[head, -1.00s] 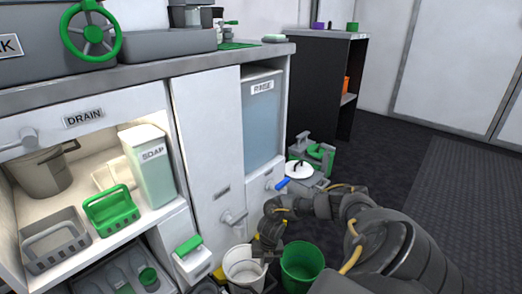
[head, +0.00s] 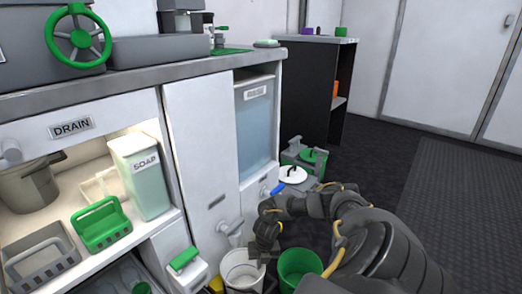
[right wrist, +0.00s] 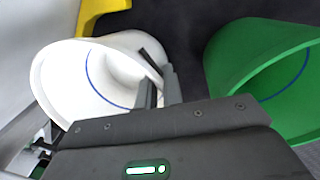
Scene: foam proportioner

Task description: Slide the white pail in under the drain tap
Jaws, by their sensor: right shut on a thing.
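The white pail (head: 241,282) stands on the floor before the white cabinet, below a grey-handled tap (head: 230,228). In the right wrist view the white pail (right wrist: 75,85) shows its open mouth and a blue ring inside. My right gripper (right wrist: 158,88) is shut on the pail's rim, on the side toward the green pail. In the head view my right gripper (head: 262,257) is at the pail's right edge. I cannot tell which tap is the drain tap. My left gripper is not in view.
A green pail (head: 299,268) stands close to the right of the white one. A yellow object (right wrist: 90,15) is beside the white pail. A blue-handled tap (head: 277,189) and a white-lidded container (head: 293,175) are behind. Dark floor is free at right.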

